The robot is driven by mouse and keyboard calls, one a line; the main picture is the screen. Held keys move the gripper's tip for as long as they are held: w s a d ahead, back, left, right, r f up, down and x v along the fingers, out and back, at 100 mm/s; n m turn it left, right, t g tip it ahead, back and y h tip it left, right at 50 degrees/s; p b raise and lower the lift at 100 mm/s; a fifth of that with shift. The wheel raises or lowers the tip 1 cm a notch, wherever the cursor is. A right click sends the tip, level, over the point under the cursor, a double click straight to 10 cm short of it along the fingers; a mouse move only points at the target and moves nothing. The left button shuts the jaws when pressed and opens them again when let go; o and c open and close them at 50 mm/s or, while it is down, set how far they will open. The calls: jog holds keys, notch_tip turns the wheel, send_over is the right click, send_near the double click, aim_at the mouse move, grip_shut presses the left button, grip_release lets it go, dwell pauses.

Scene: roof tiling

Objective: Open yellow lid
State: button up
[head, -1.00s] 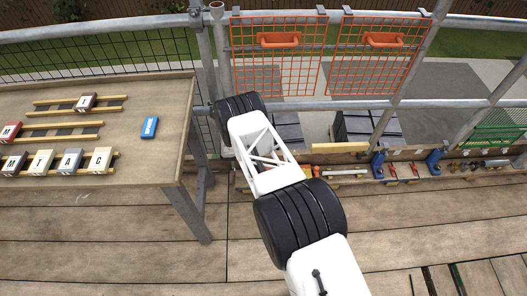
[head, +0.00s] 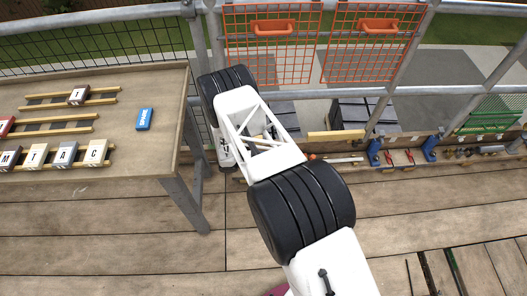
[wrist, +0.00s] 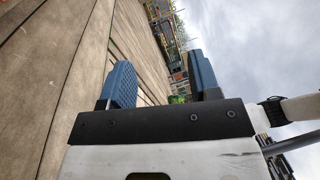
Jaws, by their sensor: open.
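No yellow lid can be made out for certain in either view. A long yellow piece (head: 335,136) lies by the rail beyond my arm in the head view; I cannot tell whether it is a lid. In the wrist view my gripper (wrist: 160,68) is open, with two blue ribbed fingers apart and nothing between them. It points along the plank deck, well away from the things in the distance. In the head view the fingers are hidden behind my arm.
A wooden table (head: 150,165) at left holds lettered blocks on rails and a blue box (head: 145,119). Orange mesh panels (head: 270,65) hang on the metal railing. A low shelf (head: 410,158) with tools and blue clamps (head: 374,152) runs along the railing. The plank deck (head: 120,245) is open.

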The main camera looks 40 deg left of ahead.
jog(key=shift+s+d+r, duration=0.15)
jog(key=shift+s+d, duration=0.6)
jog(key=shift+d, duration=0.2)
